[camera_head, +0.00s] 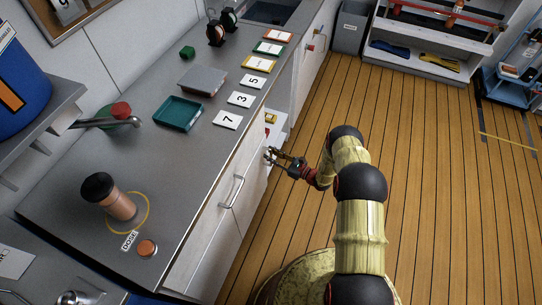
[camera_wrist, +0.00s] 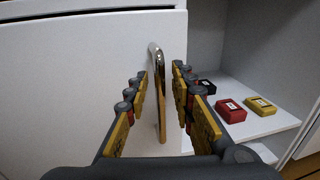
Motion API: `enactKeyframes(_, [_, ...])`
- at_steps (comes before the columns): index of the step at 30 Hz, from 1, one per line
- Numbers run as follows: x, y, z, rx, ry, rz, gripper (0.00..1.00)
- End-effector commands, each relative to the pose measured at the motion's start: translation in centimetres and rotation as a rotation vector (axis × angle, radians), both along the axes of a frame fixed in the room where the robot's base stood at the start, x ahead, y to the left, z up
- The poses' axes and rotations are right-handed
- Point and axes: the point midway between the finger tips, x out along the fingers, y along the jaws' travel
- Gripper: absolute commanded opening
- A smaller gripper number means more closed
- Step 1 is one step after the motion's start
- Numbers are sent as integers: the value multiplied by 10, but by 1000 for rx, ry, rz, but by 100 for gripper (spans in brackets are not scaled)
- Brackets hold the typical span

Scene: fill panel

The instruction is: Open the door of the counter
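The counter (camera_head: 165,165) runs along the left in the head view. In the wrist view its white door (camera_wrist: 75,85) fills the left side, with a shiny upright handle (camera_wrist: 157,95) near its right edge. An open compartment shows to the right of the door. My gripper (camera_head: 270,155) is at the counter front. In the wrist view my gripper (camera_wrist: 161,76) has its fingers apart, one on each side of the handle, with visible gaps. I cannot tell whether the door is swung out or flush with the front.
The compartment holds a red box (camera_wrist: 231,110) and a yellow box (camera_wrist: 260,105) on a white shelf (camera_wrist: 262,127). Another handle (camera_head: 232,191) is on the counter front nearer me. The wooden floor (camera_head: 425,150) right of my arm is largely clear.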

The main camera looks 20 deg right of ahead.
Motion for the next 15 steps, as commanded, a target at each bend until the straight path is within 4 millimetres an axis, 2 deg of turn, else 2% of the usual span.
enactKeyframes(9, [2,2,0,0,0,0,24])
enactKeyframes(15, [2,2,0,-1,1,0,13])
